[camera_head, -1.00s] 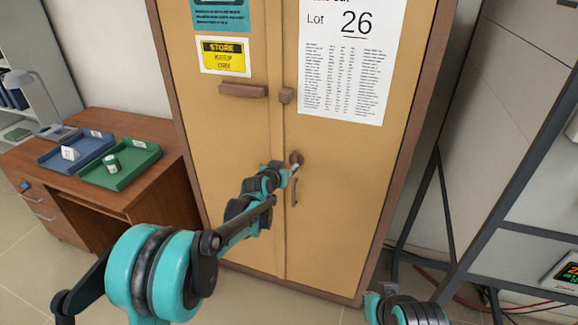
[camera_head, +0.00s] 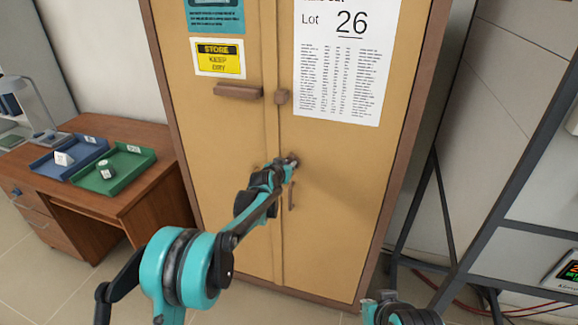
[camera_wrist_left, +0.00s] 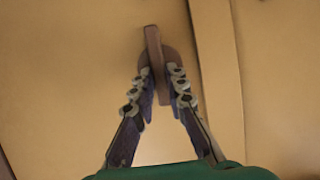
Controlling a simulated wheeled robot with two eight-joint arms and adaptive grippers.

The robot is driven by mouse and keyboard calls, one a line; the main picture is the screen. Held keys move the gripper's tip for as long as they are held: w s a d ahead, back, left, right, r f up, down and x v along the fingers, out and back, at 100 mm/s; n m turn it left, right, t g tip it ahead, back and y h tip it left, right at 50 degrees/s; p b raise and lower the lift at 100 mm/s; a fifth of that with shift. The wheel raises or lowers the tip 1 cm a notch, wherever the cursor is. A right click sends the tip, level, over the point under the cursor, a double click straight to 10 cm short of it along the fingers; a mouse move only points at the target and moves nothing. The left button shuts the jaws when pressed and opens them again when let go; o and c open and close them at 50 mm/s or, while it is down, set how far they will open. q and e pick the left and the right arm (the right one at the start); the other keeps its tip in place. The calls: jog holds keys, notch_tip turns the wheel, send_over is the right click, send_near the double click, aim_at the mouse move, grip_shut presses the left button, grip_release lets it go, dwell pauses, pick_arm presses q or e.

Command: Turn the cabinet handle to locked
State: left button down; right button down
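The cabinet (camera_head: 235,140) is tan with a brown frame and fills the middle of the head view. In the left wrist view the handle (camera_wrist_left: 153,45) is a brown bar on a round base, nearly upright in that picture with a slight tilt. The two fingers of my left gripper (camera_wrist_left: 158,78) are closed in on either side of the bar's lower part. My right gripper is not in view; only part of my right arm shows at the bottom.
A fixed vertical pull (camera_head: 291,196) is just below the handle. A desk with a blue tray (camera_head: 49,168) and a green tray (camera_head: 93,181) stands left. A dark metal rack (camera_head: 484,225) stands right.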

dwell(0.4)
pick_arm(q)
jog(key=shift+w+a+f+n+t+h+b, duration=0.15)
jog(key=shift+a+f+n+h+b, duration=0.2)
jog(key=shift+n+h, duration=1.4)
jog(key=shift+a+f+n+t+h+b, duration=0.1)
jog(key=shift+a+f+n+h+b, duration=0.5)
jog(key=shift+n, duration=2.1)
jog(key=shift+w+d+f+n+t+h+b, duration=0.15)
jog(key=shift+n+h, duration=1.3)
jog(key=shift+n, duration=0.8)
jog(key=shift+a+r, duration=0.1)
jog(key=c, duration=1.5)
grip_release()
jog(key=shift+c, duration=0.2)
jog(key=v, duration=1.2)
